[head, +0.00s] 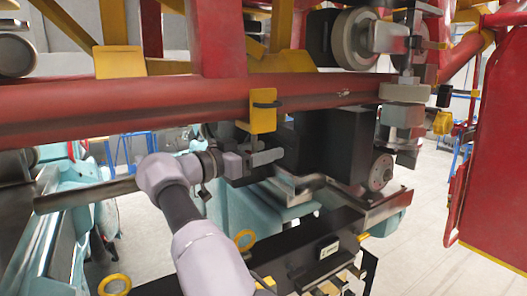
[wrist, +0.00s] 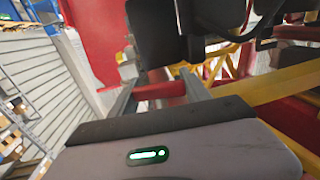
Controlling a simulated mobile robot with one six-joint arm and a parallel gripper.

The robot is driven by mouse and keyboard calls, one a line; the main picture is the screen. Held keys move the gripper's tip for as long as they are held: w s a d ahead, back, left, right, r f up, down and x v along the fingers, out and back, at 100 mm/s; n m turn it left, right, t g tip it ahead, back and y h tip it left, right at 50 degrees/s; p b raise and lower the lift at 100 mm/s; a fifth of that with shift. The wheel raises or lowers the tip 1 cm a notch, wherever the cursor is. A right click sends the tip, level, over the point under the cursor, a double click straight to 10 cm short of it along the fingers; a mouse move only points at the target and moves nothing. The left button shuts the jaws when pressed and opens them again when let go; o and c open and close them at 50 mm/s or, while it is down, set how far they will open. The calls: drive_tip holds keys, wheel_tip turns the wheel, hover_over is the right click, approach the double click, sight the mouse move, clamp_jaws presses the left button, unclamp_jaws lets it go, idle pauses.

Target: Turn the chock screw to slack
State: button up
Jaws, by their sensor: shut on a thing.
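My gripper (head: 262,157) is below the red rail, at the left side of a dark block, in the head view.
The thick red rail (head: 170,102) with a yellow bracket (head: 263,112) runs just above my gripper. A black box (head: 345,150) is close on the right. A black bench (head: 310,250) with yellow rings is below. Open floor (head: 425,225) shows at the right.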

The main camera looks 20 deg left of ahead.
drive_tip(key=o, duration=1.4)
drive_tip(key=shift+a, duration=0.1)
drive_tip(key=shift+c, duration=0.2)
drive_tip(key=p+v, duration=0.1)
drive_tip(key=v, duration=1.6)
drive_tip(key=shift+s, duration=0.2)
